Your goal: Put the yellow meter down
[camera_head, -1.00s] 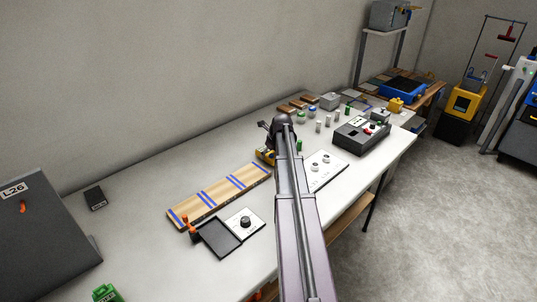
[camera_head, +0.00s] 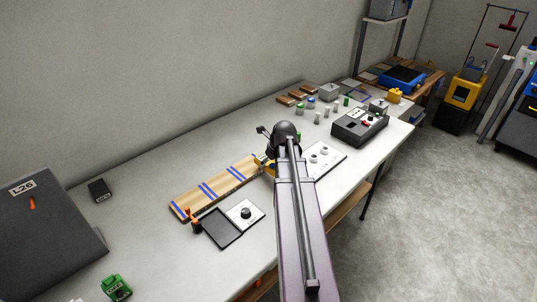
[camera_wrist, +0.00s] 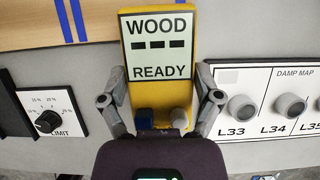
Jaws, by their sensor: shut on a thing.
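The yellow meter (camera_wrist: 160,95) fills the middle of the wrist view, its screen reading WOOD, dashes and READY. My gripper (camera_wrist: 162,78) has one finger on each side of the meter and is shut on it. In the head view a bit of the yellow meter (camera_head: 270,168) shows beside my arm, at the far right end of the striped wooden board (camera_head: 205,193); my arm hides the rest. In the wrist view the meter's upper part overlaps the board (camera_wrist: 40,25). I cannot tell whether the meter touches board or table.
A dial plate marked LIMIT (camera_wrist: 45,118) lies left of the meter, and a DAMP MAP panel (camera_wrist: 265,85) with knobs lies right. Grey table surface (camera_wrist: 85,75) shows between them. A dark box with buttons (camera_head: 360,127) and several small pieces stand farther along the table.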

